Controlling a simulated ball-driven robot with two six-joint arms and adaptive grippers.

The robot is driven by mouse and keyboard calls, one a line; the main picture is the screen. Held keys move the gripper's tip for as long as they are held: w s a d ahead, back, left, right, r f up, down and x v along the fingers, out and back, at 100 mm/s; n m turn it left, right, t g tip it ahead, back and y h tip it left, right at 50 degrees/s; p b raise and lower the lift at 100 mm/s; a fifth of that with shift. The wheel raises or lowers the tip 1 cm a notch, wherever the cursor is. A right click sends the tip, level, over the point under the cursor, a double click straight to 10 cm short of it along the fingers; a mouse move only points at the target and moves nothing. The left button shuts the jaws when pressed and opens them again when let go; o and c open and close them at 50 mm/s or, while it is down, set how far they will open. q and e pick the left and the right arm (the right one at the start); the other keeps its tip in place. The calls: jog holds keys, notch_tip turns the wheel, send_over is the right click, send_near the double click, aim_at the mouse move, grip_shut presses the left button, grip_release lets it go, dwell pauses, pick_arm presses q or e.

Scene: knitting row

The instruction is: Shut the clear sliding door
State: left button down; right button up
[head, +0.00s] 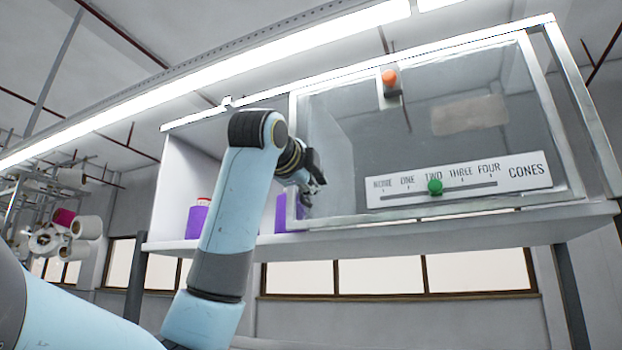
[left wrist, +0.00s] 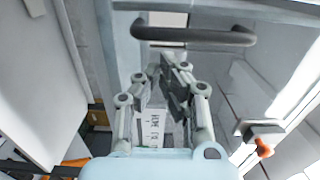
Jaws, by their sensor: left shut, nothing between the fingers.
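The clear sliding door (head: 340,120) stands across the right part of a white cabinet in the head view. The left part of the cabinet is open. My left gripper (head: 312,186) is at the door's left edge, low down, shut and empty. In the left wrist view a dark bar handle (left wrist: 195,37) lies just beyond the fingertips of my left gripper (left wrist: 164,72). I see no clear contact with it. In the head view my gripper and wrist hide most of that handle area. My right gripper is not in view.
Purple objects (head: 196,221) stand in the open left part. A label strip with a green slider knob (head: 435,187) and an orange knob (head: 389,77) are at the right part. A rack with spools (head: 75,232) is at the far left.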

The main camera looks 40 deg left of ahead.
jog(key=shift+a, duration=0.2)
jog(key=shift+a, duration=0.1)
